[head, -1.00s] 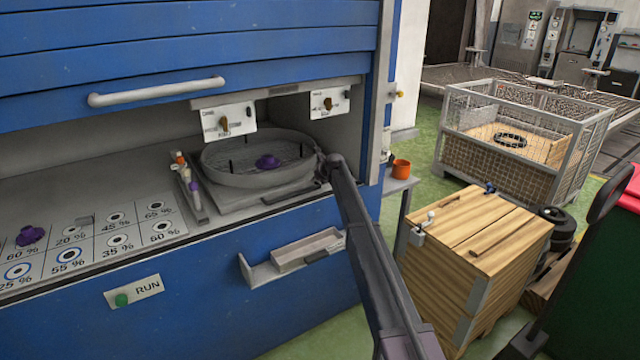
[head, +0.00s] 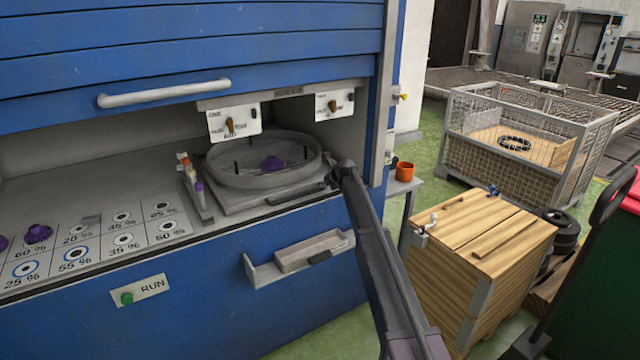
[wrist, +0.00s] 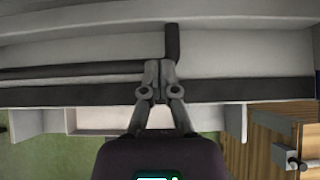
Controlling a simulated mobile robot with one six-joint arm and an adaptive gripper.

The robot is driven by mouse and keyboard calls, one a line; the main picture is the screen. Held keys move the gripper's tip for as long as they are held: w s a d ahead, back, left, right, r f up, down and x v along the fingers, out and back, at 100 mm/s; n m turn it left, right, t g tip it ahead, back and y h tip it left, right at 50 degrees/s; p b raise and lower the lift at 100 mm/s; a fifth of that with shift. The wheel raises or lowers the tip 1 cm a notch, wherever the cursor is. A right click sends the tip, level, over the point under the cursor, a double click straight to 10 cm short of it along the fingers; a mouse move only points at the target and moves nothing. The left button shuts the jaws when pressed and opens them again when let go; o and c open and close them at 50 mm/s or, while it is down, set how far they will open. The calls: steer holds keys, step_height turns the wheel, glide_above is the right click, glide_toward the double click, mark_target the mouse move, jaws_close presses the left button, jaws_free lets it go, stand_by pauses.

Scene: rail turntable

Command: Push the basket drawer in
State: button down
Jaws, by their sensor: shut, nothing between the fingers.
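The basket drawer is a grey sliding tray (head: 235,204) carrying a round grey basket (head: 222,176) with a purple piece (head: 271,163) in it. It sits in the opening of the blue machine. A dark bar handle (head: 296,194) runs along the tray's front. My gripper (head: 333,181) is shut and empty at the right end of this handle. In the wrist view, the shut fingertips (wrist: 160,65) lie over the bar (wrist: 70,71), close to its bent end (wrist: 172,42). I cannot tell whether they touch it. My arm hides part of the machine front.
A small grey shelf (head: 262,273) juts from the blue front below the opening. A side table with an orange cup (head: 404,171) stands right of the machine. A wooden crate (head: 480,255) and a mesh cage (head: 468,155) stand farther right. Green floor (head: 432,150) shows between them.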

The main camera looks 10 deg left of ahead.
steer(key=p+v, duration=0.6)
steer(key=v, duration=0.3)
steer(key=shift+r, duration=0.2)
steer(key=shift+s+d, duration=0.2)
steer(key=s+d+n+g+h+p, duration=0.1)
steer(key=s+d+n+g+h, duration=0.1)
steer(key=s+d+n, duration=0.7)
steer(key=s+d+n+g+h+p, duration=0.2)
steer(key=s+d+n, duration=0.7)
steer(key=s, duration=1.7)
steer(key=s+d+n+g+h+p, duration=0.2)
steer(key=s+d+n, duration=0.8)
steer(key=s, duration=0.8)
steer(key=shift+s+f+g, duration=0.2)
steer(key=shift+f+g, duration=0.1)
steer(key=shift+g, duration=0.3)
steer(key=shift+d, duration=0.1)
